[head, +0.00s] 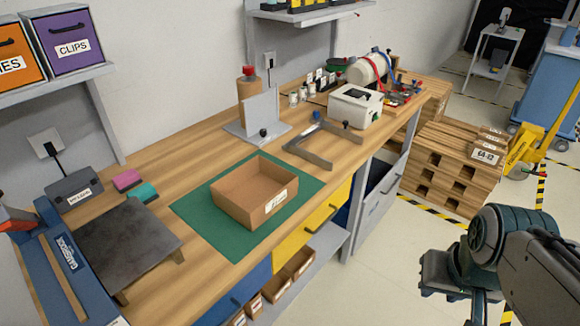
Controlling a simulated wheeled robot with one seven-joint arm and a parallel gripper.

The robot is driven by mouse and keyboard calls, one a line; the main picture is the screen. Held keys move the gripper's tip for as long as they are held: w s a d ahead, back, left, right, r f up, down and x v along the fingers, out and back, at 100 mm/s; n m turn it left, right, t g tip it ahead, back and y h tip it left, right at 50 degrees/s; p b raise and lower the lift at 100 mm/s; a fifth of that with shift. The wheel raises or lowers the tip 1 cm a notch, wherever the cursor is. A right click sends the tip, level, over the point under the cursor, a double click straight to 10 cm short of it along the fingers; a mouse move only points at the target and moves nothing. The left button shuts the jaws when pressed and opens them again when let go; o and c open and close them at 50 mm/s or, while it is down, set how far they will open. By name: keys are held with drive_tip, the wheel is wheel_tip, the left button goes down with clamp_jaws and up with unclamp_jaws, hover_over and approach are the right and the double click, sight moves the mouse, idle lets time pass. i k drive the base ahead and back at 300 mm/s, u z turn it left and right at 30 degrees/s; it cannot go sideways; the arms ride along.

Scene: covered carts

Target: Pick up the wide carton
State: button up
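A wide, open-topped brown carton (243,210) with a white label on its front sits upright on a green mat (192,212) on the wooden workbench. Its inside looks empty. My gripper (462,292) is at the lower right, over the floor in front of the bench and well apart from the carton. It is seen from behind and above, its lower part is cut off by the frame, and its fingertips are not clear.
A dark plate (128,245) and blue tool (62,245) lie left of the mat. A grey bracket (310,158), upright plate stand (262,115) and white device (354,106) stand behind it. Drawers (318,222) front the bench. Pallets (455,165) and a yellow pallet jack (525,150) stand at right.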

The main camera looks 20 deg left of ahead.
sight(253, 193)
drive_tip(key=u, duration=0.35)
drive_tip(key=i, duration=0.9)
drive_tip(key=u, duration=0.75)
